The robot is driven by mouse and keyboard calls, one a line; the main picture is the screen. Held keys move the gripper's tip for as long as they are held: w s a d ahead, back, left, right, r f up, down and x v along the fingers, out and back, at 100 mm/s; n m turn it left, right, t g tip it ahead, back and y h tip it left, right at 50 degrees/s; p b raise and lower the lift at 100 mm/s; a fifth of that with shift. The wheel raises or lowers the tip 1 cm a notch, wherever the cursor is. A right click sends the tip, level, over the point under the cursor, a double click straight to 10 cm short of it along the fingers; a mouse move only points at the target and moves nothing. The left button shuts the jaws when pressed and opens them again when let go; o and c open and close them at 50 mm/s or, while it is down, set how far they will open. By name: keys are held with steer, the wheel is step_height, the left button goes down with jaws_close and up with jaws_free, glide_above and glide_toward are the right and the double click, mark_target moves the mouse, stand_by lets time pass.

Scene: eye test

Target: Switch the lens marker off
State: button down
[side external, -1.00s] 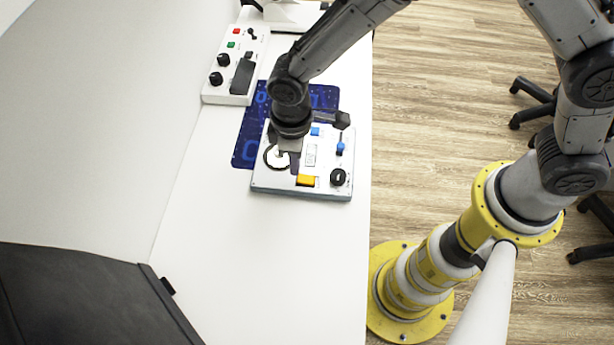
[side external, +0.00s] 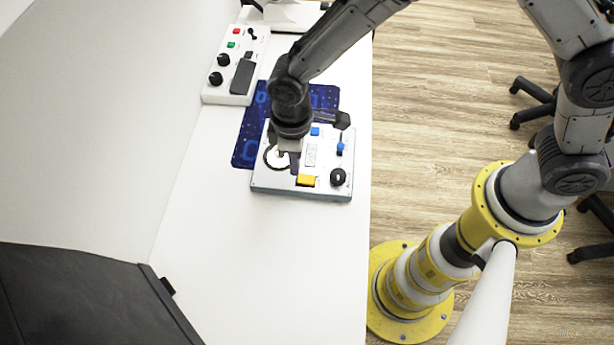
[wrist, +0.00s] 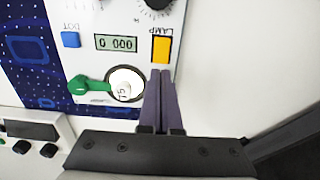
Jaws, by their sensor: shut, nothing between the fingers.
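The lens marker (side external: 270,184) is a pale box with a control panel, lying on a white table. In the wrist view its orange control labelled LAMP (wrist: 161,50) is beside a small display (wrist: 116,44) reading "0 000". A blue button labelled DOT (wrist: 71,40) and a green lever (wrist: 88,86) beside a round white disc (wrist: 125,82) also show. My gripper (wrist: 164,74) is shut and empty. Its fingertips are just below the LAMP control in the wrist view, right of the disc. I cannot tell whether they touch the panel.
A blue patterned mat (side external: 243,146) lies under and behind the lens marker. Another white control box (side external: 230,92) with black knobs and red and green buttons stands farther back left. A dark object (side external: 70,295) is at the lower left. The table in front is clear.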

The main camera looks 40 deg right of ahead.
steer(key=shift+f, duration=1.25)
stand_by(0.6)
steer(key=shift+r, duration=0.1)
step_height(320, 180, up, 7)
stand_by(0.8)
